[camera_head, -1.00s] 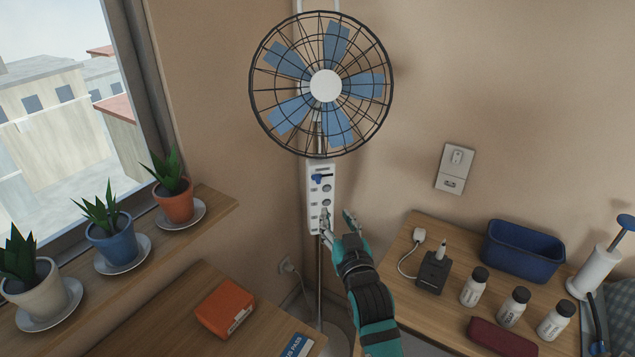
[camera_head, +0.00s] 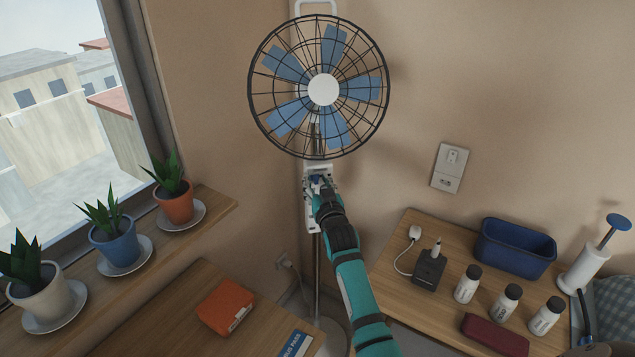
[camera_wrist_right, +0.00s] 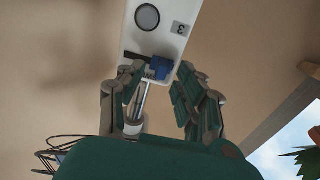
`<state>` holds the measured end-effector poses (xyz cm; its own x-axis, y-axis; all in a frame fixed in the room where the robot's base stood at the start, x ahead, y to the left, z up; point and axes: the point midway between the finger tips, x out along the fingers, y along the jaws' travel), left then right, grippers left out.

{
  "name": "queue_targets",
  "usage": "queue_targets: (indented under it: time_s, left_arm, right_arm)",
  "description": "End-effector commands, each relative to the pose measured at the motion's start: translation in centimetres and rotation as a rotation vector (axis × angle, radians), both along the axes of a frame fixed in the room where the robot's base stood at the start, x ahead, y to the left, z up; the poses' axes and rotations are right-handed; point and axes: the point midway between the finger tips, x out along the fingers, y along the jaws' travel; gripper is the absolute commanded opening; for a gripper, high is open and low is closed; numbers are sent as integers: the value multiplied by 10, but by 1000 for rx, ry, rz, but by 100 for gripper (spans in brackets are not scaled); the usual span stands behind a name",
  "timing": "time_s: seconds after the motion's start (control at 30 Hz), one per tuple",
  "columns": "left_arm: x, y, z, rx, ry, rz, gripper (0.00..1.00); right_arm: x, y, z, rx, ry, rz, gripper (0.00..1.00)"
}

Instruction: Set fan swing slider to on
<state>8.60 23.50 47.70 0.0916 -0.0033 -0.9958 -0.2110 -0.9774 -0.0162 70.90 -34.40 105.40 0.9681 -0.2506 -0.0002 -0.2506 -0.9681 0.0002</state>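The white fan (camera_head: 323,89) stands against the wall, with a blue-bladed round cage above a white control panel (camera_head: 311,226). The blue slider knob (camera_head: 317,180) is near the top of that panel, mostly hidden by my right gripper. My right gripper (camera_head: 322,188) is at the panel, over the slider. In the right wrist view the blue knob (camera_wrist_right: 161,68) lies between the two spread fingers (camera_wrist_right: 160,80), with a visible gap on the right side. Whether a finger touches the knob is unclear. My left gripper is not in view.
A side table (camera_head: 400,262) at right holds a blue bin (camera_head: 517,250), several bottles and a dark charger (camera_head: 429,268). Potted plants (camera_head: 115,238) line the sill at left. An orange box (camera_head: 226,306) lies on the desk. A wall outlet (camera_head: 450,167) is at right.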

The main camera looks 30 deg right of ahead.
Motion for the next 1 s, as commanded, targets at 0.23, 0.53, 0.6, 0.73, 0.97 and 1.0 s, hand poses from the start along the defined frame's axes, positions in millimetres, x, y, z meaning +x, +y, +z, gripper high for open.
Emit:
queue_targets:
  time_s: [0.23, 0.53, 0.6, 0.73, 0.97, 1.0]
  left_arm:
    - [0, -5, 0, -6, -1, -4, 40]
    - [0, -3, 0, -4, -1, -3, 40]
    - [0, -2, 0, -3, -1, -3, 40]
    - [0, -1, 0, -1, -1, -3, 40]
    - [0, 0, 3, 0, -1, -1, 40]
    - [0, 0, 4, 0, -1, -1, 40]
  right_arm:
    - [0, 0, 0, 0, 0, 0, 25]
    - [0, 0, 0, 0, 0, 0, 0]
    - [0, 0, 0, 0, 0, 0, 0]
    - [0, 0, 0, 0, 0, 0, 0]
    - [-3, -10, 1, -4, 1, -1, 0]
    - [-4, -16, 1, -5, 1, -2, 0]
